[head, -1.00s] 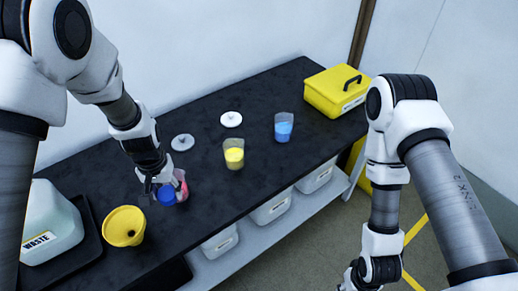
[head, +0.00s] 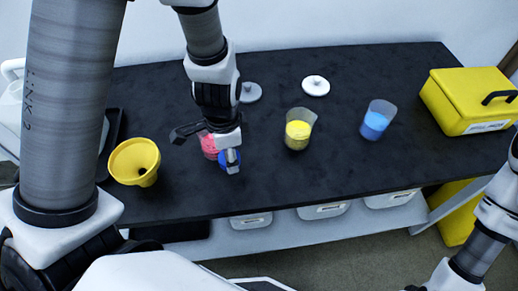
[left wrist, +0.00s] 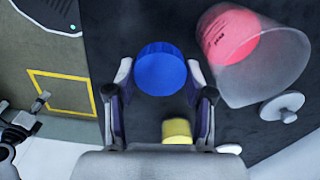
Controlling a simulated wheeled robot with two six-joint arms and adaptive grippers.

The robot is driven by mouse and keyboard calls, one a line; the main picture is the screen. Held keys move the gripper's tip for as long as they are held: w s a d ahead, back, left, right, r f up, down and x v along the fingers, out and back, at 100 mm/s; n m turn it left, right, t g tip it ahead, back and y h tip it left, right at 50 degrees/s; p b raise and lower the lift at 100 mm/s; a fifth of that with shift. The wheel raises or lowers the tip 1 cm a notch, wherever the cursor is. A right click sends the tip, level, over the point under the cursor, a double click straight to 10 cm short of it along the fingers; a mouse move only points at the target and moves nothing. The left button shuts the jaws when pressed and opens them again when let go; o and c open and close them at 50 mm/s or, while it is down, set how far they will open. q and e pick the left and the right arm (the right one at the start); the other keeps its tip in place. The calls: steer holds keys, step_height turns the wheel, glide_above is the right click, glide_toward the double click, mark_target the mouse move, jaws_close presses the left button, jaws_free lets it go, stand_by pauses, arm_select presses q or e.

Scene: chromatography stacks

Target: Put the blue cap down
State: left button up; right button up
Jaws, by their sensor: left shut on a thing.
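The blue cap (head: 229,159) is round and ribbed. In the left wrist view the cap (left wrist: 160,70) sits between the two fingertips of my left gripper (left wrist: 160,88), which is shut on it. In the head view my left gripper (head: 212,150) is low over the black bench (head: 290,186), and the cap is partly hidden by a finger. I cannot tell whether the cap touches the bench. A beaker of pink liquid (head: 208,146) stands right beside it, partly behind the gripper. Only part of my right arm shows at the lower right, without its fingertips.
A yellow funnel (head: 135,162) is left of the gripper. A beaker of yellow liquid (head: 298,130) and a beaker of blue liquid (head: 376,121) stand to the right. White lids (head: 316,86) lie behind. A yellow case (head: 465,105) is at the right end. The bench front between is clear.

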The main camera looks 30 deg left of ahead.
arm_select(q)
steer(key=p, duration=0.2)
glide_above(257, 148)
steer(key=shift+s+f, duration=0.25)
steer(key=f+b, duration=0.4)
steer(key=shift+w, duration=0.2)
steer(key=shift+w+r, duration=0.1)
steer(key=shift+r, duration=0.05)
steer(key=shift+f, duration=0.2)
steer(key=shift+f, duration=0.1)
steer(key=o, duration=1.3)
